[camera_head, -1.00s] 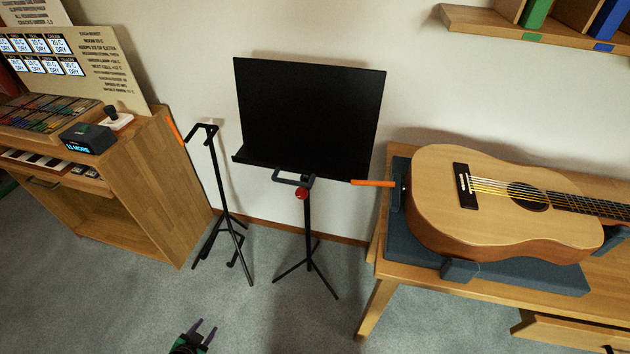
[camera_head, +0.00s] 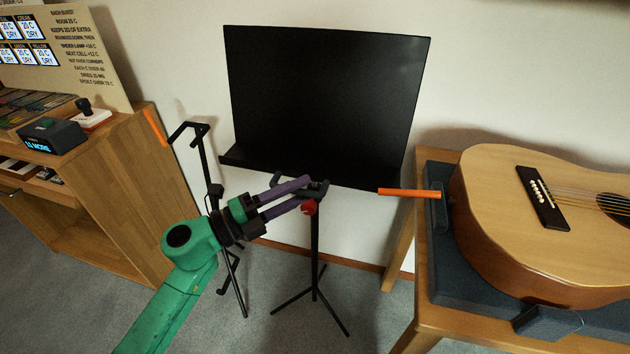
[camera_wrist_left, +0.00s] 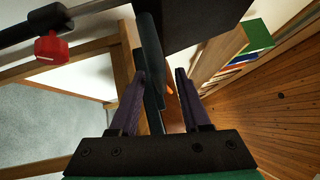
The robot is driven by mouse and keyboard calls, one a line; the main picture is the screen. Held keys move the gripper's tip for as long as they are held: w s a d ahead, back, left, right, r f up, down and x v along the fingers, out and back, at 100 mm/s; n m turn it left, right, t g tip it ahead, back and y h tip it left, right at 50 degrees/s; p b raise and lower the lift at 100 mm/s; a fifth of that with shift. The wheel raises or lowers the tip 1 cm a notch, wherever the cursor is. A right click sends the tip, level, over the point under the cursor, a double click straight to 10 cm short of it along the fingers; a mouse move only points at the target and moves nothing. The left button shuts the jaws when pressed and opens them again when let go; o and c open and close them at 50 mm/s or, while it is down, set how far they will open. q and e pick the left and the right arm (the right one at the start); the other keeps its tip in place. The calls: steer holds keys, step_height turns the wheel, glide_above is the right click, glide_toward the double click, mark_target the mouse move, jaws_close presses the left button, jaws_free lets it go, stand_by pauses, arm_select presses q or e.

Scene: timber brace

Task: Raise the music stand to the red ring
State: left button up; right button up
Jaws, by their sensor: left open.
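The black music stand (camera_head: 320,105) stands upright against the wall on a thin post with a tripod base. A red knob-like part (camera_head: 310,207) sits on the post just below the desk; it also shows in the wrist view (camera_wrist_left: 50,48). No separate red ring can be made out. My left gripper (camera_head: 307,191) is open at the dark handle (camera_head: 324,187) under the desk. In the wrist view a dark bar (camera_wrist_left: 152,70) runs between the two purple fingers (camera_wrist_left: 160,75), nearer the left one; contact cannot be told. My right gripper is out of view.
A second black stand (camera_head: 205,160) is behind my left arm. An orange rod (camera_head: 408,193) juts from the guitar bench at right, and another orange strip (camera_head: 155,128) is on the left cabinet (camera_head: 120,185). A guitar (camera_head: 540,220) lies on the bench.

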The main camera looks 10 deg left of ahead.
arm_select(q)
steer(key=x, duration=0.4)
steer(key=shift+a, duration=0.1)
jaws_close()
steer(key=shift+r, duration=0.25)
stand_by(1.0)
